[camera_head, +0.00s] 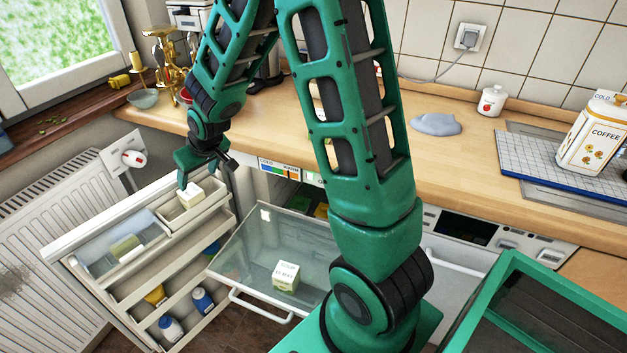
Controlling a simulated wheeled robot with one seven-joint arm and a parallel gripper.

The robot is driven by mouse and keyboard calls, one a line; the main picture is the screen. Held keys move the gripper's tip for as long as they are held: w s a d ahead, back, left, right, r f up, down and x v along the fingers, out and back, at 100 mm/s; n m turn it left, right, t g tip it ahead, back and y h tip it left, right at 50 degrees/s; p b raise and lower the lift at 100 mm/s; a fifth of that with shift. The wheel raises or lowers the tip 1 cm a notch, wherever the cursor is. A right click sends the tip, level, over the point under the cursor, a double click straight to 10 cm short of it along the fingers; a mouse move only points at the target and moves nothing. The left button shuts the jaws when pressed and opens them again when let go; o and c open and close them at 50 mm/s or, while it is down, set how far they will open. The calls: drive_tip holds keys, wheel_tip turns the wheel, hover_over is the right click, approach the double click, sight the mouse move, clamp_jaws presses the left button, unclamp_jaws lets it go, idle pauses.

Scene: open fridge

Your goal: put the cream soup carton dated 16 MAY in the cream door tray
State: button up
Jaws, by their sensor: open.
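A small cream carton (190,196) stands in the cream door tray (203,211), at the upper right of the open fridge door. No date is readable on it. My gripper (207,183) is open just above and around this carton, one finger at its left and the other out to its right. I cannot tell if a finger touches it. A second cream carton (286,276) sits in the pulled-out glass drawer. Its label reads SOUP with a MAY date; the day is too small to read surely.
A clear door bin (112,248) with a greenish block is left of the cream tray. Lower door shelves hold a yellow item (156,294) and blue bottles (203,300). The glass drawer (248,262) juts out beside the door. The counter (460,165) lies above; my arm hides part of the fridge.

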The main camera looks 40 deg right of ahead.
drive_tip(key=s+d+r+m+g+h, duration=0.15)
drive_tip(key=s+d+r, duration=0.25)
drive_tip(key=s+d, duration=0.4)
drive_tip(key=s+d+r+m+g+h, duration=0.15)
drive_tip(key=s+d+r, duration=0.35)
drive_tip(key=s, duration=0.6)
drive_tip(key=s+d+r+m+g+y, duration=0.2)
drive_tip(key=s+m+g, duration=0.1)
drive_tip(key=s, duration=1.7)
drive_tip(key=shift+m+y, duration=0.3)
drive_tip(key=shift+m, duration=0.4)
drive_tip(key=shift+d, duration=0.1)
drive_tip(key=shift+w+f+g, duration=0.25)
drive_tip(key=shift+w+g, duration=0.05)
drive_tip(key=shift+w, duration=0.3)
